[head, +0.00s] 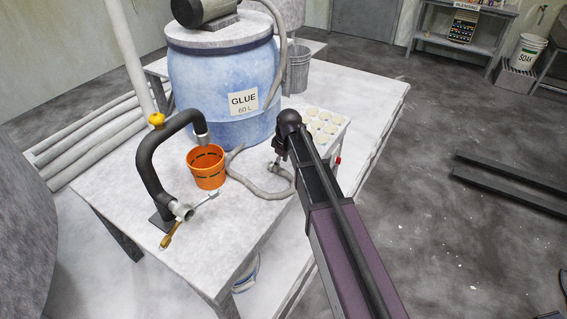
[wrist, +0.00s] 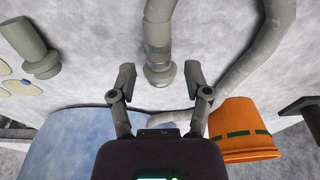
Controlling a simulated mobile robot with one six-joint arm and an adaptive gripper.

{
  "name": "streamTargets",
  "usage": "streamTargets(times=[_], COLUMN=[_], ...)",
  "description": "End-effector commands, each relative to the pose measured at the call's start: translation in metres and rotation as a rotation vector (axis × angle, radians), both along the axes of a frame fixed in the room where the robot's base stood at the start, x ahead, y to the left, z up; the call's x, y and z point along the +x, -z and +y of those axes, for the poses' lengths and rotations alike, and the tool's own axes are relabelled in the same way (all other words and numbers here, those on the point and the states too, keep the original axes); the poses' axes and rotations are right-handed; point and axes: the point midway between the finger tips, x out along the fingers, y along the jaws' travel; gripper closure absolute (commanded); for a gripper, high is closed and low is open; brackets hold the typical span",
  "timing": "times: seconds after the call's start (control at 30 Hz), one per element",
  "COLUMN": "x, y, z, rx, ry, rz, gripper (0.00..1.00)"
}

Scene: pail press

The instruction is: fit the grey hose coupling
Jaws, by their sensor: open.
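The grey hose coupling (wrist: 158,45) lies on the white tabletop in the wrist view, its ringed end pointing toward my gripper (wrist: 160,78). My gripper is open, one finger on each side of that end, with gaps visible; whether the fingers are at its height I cannot tell. In the head view my gripper (head: 281,155) is low over the table beside the grey hose (head: 262,190), and my arm hides part of that spot. A black curved pipe (head: 147,160) with a yellow knob stands at the left, with a grey flanged end (head: 180,210) low down.
An orange pail (head: 207,168) stands under the pipe's spout; it also shows in the wrist view (wrist: 240,118). A blue glue barrel (head: 220,75) stands behind. A tray of pale discs (head: 322,120) is right of my gripper.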

Motion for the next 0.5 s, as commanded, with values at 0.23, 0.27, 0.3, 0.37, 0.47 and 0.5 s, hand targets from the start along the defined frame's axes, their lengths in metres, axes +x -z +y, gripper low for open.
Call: streamTargets(times=[0.23, 0.27, 0.3, 0.37, 0.47, 0.5], x=[0.002, 0.002, 0.002, 0.003, 0.003, 0.003], y=[0.024, 0.026, 0.028, 0.03, 0.035, 0.037], z=[0.003, 0.003, 0.003, 0.003, 0.004, 0.004], rx=[0.0, 0.0, 0.0, 0.0, 0.0, 0.0], ry=[0.0, 0.0, 0.0, 0.0, 0.0, 0.0], rz=[0.0, 0.0, 0.0, 0.0, 0.0, 0.0], gripper=[0.37, 0.37, 0.37, 0.37, 0.37, 0.37])
